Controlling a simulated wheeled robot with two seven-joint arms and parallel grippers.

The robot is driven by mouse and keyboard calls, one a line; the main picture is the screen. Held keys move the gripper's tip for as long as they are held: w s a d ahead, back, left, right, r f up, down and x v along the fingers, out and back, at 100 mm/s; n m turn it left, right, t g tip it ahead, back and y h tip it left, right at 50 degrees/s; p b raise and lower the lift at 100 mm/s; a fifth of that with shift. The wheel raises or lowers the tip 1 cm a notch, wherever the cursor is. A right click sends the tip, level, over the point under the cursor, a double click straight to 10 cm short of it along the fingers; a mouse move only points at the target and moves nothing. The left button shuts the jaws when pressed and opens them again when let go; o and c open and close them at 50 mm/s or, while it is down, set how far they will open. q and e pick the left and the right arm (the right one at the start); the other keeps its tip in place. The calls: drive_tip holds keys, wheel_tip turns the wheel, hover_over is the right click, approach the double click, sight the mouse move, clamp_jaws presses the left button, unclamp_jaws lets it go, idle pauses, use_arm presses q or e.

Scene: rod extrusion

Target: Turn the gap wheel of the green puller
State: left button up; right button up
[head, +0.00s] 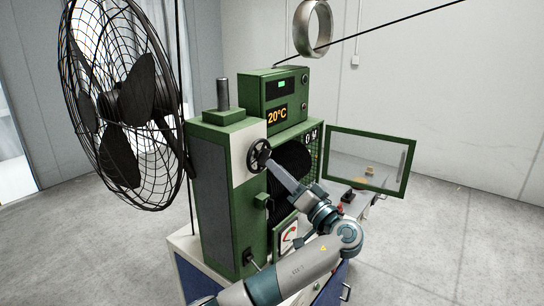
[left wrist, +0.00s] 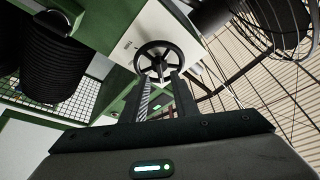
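The green puller (head: 220,190) stands on a bench, with a pale panel on its upper front. The gap wheel (head: 258,155) is a small black spoked handwheel on that panel. In the left wrist view the gap wheel (left wrist: 158,48) lies straight ahead, just beyond the fingertips. My left gripper (head: 271,164) reaches up to the wheel from the lower right. In the left wrist view my left gripper (left wrist: 161,80) has its two fingers apart, at either side of the wheel's lower part. Whether they touch the rim cannot be told. My right gripper is not in view.
A large black caged fan (head: 125,95) stands close at the left. A green box with a 20°C display (head: 277,116) sits behind the wheel. A green-framed clear panel (head: 370,160) swings out at the right.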

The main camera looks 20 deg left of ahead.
sight(263, 157)
use_arm(q)
drive_tip(key=shift+p+x, duration=0.6)
drive_tip(key=shift+x, duration=1.05)
drive_tip(key=shift+c, duration=0.4)
clamp_jaws()
